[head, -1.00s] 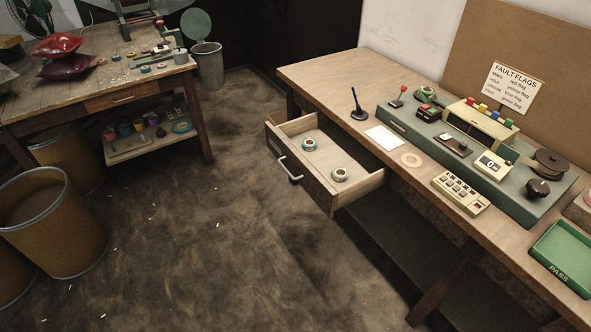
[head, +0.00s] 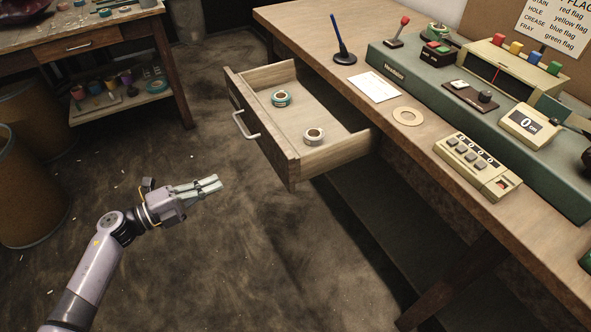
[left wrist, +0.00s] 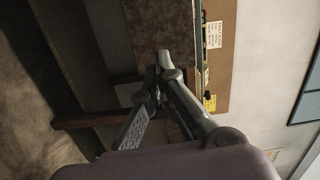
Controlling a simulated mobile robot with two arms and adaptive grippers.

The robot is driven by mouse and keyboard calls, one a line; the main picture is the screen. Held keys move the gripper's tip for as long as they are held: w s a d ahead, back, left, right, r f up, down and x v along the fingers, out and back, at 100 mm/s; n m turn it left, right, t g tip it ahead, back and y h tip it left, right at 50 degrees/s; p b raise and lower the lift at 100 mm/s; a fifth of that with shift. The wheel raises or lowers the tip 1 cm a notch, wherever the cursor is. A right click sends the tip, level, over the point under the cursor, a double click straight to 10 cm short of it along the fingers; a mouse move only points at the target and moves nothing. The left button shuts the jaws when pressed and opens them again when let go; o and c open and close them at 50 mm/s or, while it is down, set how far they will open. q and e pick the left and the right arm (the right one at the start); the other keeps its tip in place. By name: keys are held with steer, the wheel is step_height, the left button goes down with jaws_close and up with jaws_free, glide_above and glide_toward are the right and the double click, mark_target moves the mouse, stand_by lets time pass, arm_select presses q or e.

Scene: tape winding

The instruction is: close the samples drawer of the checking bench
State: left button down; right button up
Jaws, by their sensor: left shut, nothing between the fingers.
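The samples drawer (head: 268,142) of the checking bench (head: 300,22) is pulled well out, its front facing left toward the open floor. A metal bow handle (head: 246,128) is on its front. Inside lie a teal tape roll (head: 281,98) and a grey-white tape roll (head: 314,136). My left gripper (head: 218,184) is shut and empty. In the head view it shows below and left of the drawer front, apart from it. In the left wrist view its fingers (left wrist: 160,62) show with the bench beyond. My right gripper is not in view.
The bench top carries a blue stand (head: 343,52), a white card (head: 374,87), a tan ring (head: 407,117), a keypad box (head: 477,166) and a long green machine. A second table (head: 100,38) and bins (head: 25,200) stand left. Floor before the drawer is clear.

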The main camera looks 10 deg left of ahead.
mark_target(278, 162)
arm_select(q)
steer(key=shift+m+g+h, duration=0.3)
steer(key=shift+m+g, duration=0.3)
steer(key=shift+m, duration=0.1)
steer(key=x, duration=1.2)
steer(key=shift+s+d+r, duration=0.1)
steer(key=shift+d+r, duration=0.3)
steer(key=shift+d, duration=0.15)
steer(key=shift+w+d, duration=0.35)
steer(key=shift+d, duration=0.2)
steer(key=shift+w+d, duration=0.1)
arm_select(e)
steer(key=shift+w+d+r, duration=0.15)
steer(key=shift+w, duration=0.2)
arm_select(q)
steer(key=shift+d, duration=0.1)
